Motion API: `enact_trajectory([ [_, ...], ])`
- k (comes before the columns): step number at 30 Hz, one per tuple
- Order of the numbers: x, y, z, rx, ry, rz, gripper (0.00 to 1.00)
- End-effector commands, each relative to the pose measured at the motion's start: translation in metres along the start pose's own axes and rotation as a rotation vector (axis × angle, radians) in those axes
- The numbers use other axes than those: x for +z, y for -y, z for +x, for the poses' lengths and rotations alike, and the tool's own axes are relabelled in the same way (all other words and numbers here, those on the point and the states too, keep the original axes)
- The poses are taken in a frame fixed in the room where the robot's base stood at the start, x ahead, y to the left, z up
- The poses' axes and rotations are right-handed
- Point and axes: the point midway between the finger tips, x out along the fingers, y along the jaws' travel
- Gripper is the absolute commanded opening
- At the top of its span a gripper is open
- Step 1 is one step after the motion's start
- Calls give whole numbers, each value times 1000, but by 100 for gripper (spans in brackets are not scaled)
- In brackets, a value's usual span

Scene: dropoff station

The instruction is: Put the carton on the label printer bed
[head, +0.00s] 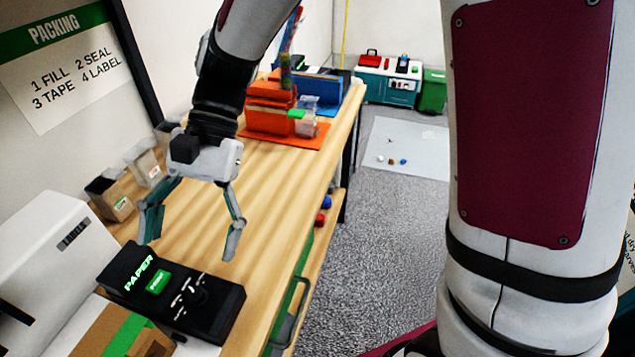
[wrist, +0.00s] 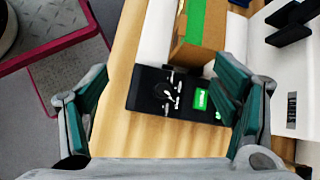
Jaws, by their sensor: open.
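The carton (head: 127,335) is a brown box with a green strip along its top, at the bottom left of the head view and partly cut off. In the wrist view the carton (wrist: 198,32) appears to rest on a white surface, the label printer bed (wrist: 160,38), which shows on both sides of it. The white printer body (head: 50,255) stands beside it. My gripper (head: 188,248) is open and empty, above the table near the black panel, apart from the carton. In the wrist view its fingers are spread wide with nothing between them held.
A black panel (head: 170,292) marked PAPER, with a green button and knobs, lies beside the carton. Small bins (head: 110,198) line the wall. An orange mat (head: 285,138) with stacked items lies farther along the wooden table (head: 215,190). The middle of the table is clear.

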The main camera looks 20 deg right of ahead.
Motion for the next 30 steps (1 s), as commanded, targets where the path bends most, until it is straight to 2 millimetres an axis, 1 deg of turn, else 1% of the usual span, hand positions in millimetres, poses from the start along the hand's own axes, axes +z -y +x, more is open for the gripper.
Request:
enact_trajectory([
  [1, 4, -14, -12, 4, -72, -35, 81],
  [3, 6, -34, -26, 17, -167, -85, 81],
  [5, 8, -50, -38, 30, -247, -125, 81],
  [9, 16, -91, -63, 69, -428, -215, 81],
  [15, 28, -149, -92, 140, -675, -330, 81],
  [18, 35, -177, -102, 183, -789, -378, 81],
  [21, 40, -200, -109, 224, -884, -419, 81],
  [24, 44, -216, -113, 257, -951, -448, 81],
  [27, 46, -226, -115, 280, -992, -466, 81],
  [30, 46, -230, -116, 292, -1009, -474, 81],
])
